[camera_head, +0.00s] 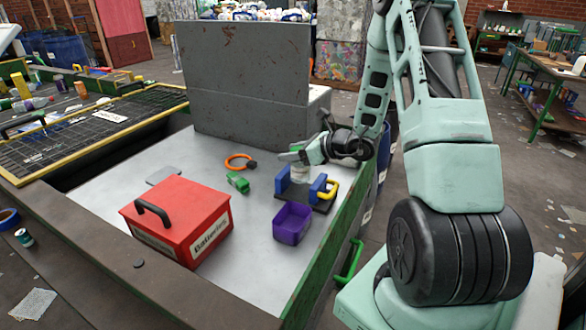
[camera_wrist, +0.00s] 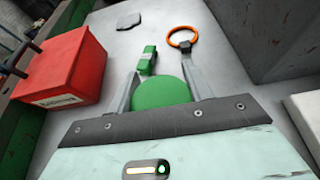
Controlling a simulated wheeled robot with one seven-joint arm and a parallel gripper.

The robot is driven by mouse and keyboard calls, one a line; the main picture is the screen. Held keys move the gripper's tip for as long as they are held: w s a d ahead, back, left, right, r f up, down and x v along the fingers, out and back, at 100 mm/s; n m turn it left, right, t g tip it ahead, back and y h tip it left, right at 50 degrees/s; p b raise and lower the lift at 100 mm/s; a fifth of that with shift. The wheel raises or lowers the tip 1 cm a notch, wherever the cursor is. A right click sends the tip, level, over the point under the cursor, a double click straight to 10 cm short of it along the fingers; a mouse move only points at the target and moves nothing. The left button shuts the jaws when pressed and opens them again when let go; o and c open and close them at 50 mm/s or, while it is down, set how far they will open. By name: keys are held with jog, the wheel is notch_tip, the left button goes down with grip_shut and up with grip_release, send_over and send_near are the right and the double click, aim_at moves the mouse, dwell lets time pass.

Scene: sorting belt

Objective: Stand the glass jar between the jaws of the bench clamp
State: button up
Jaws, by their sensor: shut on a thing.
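My gripper (camera_head: 299,155) is shut on the glass jar (camera_head: 299,173), whose pale body shows below the fingers in the head view. In the wrist view its round green lid (camera_wrist: 162,93) sits between the two fingers of my gripper (camera_wrist: 163,68). The bench clamp (camera_head: 305,193) has two blue jaws, a dark base and a yellow handle. In the head view the jar appears upright between the blue jaws. I cannot tell whether its base touches the clamp. The clamp is not visible in the wrist view.
A red battery box (camera_head: 178,220) stands at front left on the grey table. A purple bin (camera_head: 292,222) stands just in front of the clamp. A green object (camera_head: 238,183) and an orange ring (camera_head: 240,162) lie left of it. A grey panel (camera_head: 243,80) rises behind.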

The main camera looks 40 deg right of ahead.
aim_at(293, 166)
jog(key=shift+f, duration=2.3)
jog(key=shift+f, duration=0.2)
jog(key=o, duration=1.1)
jog(key=shift+c, duration=0.2)
jog(key=shift+r, duration=0.1)
